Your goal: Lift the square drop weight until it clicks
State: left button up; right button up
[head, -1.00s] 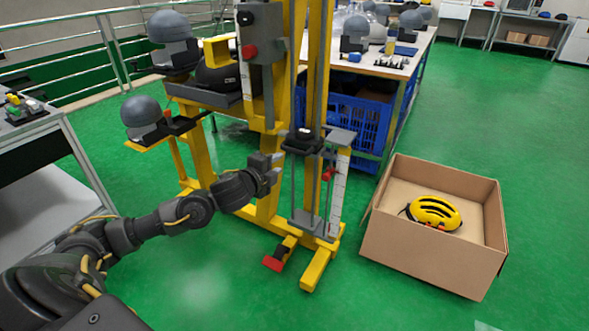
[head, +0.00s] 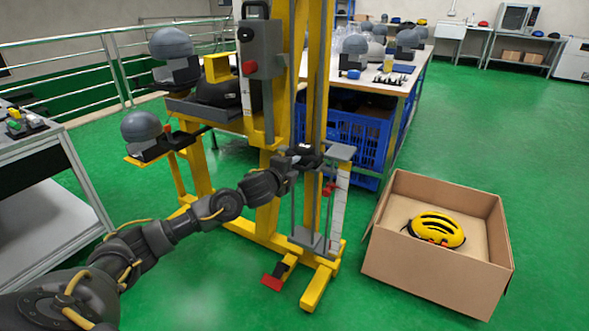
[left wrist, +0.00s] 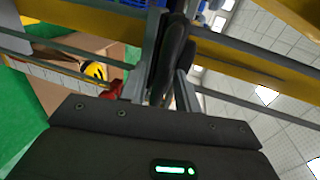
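The drop weight (head: 306,151), a dark block, sits on the vertical guide rods of the yellow drop tower (head: 272,195), about halfway up. My left gripper (head: 292,162) reaches it from the left in the head view. In the left wrist view, a dark upright part (left wrist: 172,58), likely the weight's grip, stands between the two grey fingers of my left gripper (left wrist: 162,88). A small gap seems to show beside the right finger, so the fingers look open around it. The contact itself is partly hidden. My right gripper is not in view.
A cardboard box (head: 425,277) with a yellow helmet (head: 437,229) stands right of the tower. A control box with a red button (head: 249,67) is on the tower. Headforms (head: 143,131) stand at its left. A grey plate (head: 312,240) lies below the weight.

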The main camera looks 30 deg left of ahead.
pick_arm(q)
jog(key=shift+w+f, duration=0.1)
jog(key=shift+w, duration=0.15)
grip_shut()
dwell(0.3)
